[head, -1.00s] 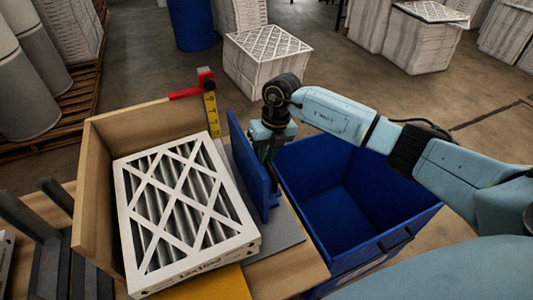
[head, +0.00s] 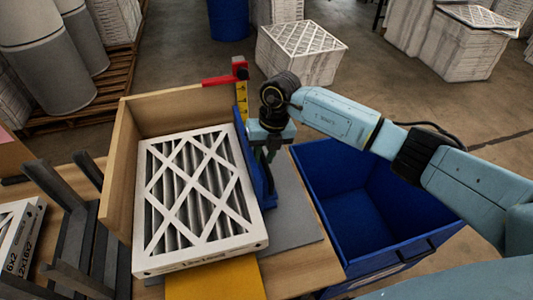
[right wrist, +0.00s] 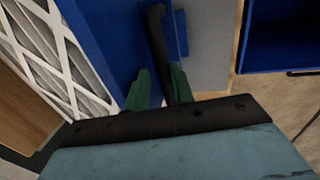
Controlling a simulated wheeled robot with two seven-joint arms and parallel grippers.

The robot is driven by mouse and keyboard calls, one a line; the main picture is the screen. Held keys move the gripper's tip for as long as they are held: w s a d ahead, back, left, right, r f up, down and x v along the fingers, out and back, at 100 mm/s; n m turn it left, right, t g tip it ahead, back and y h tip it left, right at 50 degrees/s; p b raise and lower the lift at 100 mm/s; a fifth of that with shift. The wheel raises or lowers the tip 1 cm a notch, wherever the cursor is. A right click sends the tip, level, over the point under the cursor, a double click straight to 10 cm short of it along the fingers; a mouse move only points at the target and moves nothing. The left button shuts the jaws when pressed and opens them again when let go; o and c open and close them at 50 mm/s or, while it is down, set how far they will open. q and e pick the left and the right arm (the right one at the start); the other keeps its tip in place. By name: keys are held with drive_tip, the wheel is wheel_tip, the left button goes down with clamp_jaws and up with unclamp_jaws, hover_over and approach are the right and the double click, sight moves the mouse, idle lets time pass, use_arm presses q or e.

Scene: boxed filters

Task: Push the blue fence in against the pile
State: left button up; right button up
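The blue fence (head: 265,188) stands upright along the right side of the filter pile, whose top is a white-framed pleated filter (head: 199,196). The fence is very close to the pile; I cannot tell whether they touch. My right gripper (head: 269,152) points down at the fence's right side. In the right wrist view its green fingers (right wrist: 160,88) stand either side of a black upright handle (right wrist: 156,45) by the blue fence (right wrist: 105,35), seemingly shut on it. The filter edge (right wrist: 50,55) shows at the left there. My left gripper is out of view.
A wooden box wall (head: 122,165) bounds the pile at left and back. A red-topped yellow scale (head: 241,98) stands behind. A grey plate (head: 296,221) lies right of the fence, then an open blue bin (head: 345,195). A yellow strip (head: 212,282) lies in front.

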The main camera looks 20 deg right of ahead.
wheel_tip(320, 180, up, 13)
drive_tip(key=d+b, duration=0.1)
drive_tip(key=d, duration=0.1)
drive_tip(key=shift+d, duration=0.3)
drive_tip(key=shift+s, duration=0.15)
idle(0.4)
